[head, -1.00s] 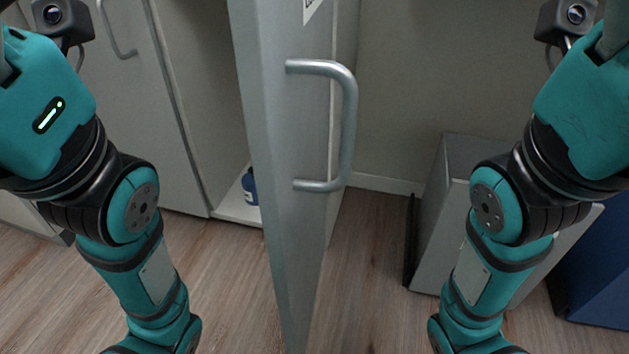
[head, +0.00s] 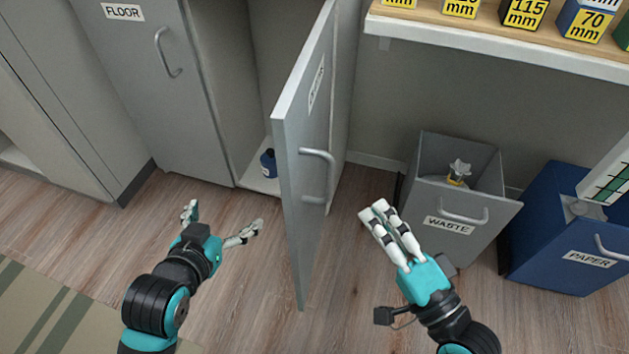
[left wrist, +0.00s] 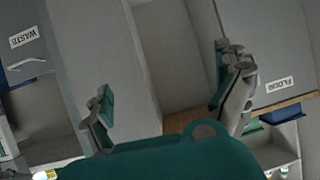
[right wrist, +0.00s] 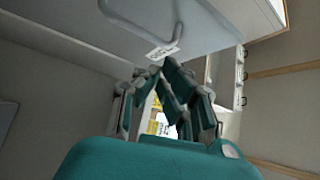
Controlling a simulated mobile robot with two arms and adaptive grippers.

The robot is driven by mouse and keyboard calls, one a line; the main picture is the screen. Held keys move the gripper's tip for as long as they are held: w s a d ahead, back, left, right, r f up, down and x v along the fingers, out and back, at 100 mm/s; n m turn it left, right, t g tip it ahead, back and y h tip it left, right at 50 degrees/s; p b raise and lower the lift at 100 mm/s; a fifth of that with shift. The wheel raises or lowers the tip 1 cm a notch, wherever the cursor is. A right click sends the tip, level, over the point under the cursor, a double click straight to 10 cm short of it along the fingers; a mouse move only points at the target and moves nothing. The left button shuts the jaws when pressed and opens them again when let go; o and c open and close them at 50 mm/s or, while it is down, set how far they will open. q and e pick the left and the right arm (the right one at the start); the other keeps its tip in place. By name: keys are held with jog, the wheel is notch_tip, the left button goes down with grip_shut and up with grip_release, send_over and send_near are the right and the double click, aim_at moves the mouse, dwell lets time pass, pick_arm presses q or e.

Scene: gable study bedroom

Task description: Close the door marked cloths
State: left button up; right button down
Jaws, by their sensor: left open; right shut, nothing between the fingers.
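A grey door (head: 305,170) stands open in the middle of the head view, swung out toward me. Its white label (head: 317,85) is too slanted to read surely, and its bar handle (head: 318,175) faces right. The cupboard behind it (head: 240,90) is open. My left gripper (head: 224,218) is open and empty left of the door, apart from it. My right gripper (head: 374,211) is shut and empty to the right of the handle side, apart from it. The right wrist view shows a grey panel (right wrist: 115,15) with a handle and small label beyond the shut fingers.
A blue bottle (head: 268,162) stands on the cupboard floor. The FLOOR door (head: 150,90) at left is shut. The grey WASTE bin (head: 420,195) and blue PAPER bin (head: 545,245) stand at right, under a shelf (head: 480,35).

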pick_arm(q)
jog(key=s+a+f+g+p, duration=0.15)
jog(key=s+f+g, duration=0.25)
jog(key=s, duration=0.4)
pick_arm(e)
jog(key=s+f+m+g, duration=0.2)
jog(key=s+f+g, duration=0.1)
jog(key=s, duration=0.2)
jog(key=b, duration=0.1)
send_near(298, 189)
jog(key=w, duration=0.4)
pick_arm(q)
jog(key=w+d+r+t, duration=0.2)
jog(key=w+r+t, duration=0.2)
jog(key=w, duration=0.1)
pick_arm(e)
jog(key=shift+a+f, duration=0.15)
jog(key=shift+a, duration=1.3)
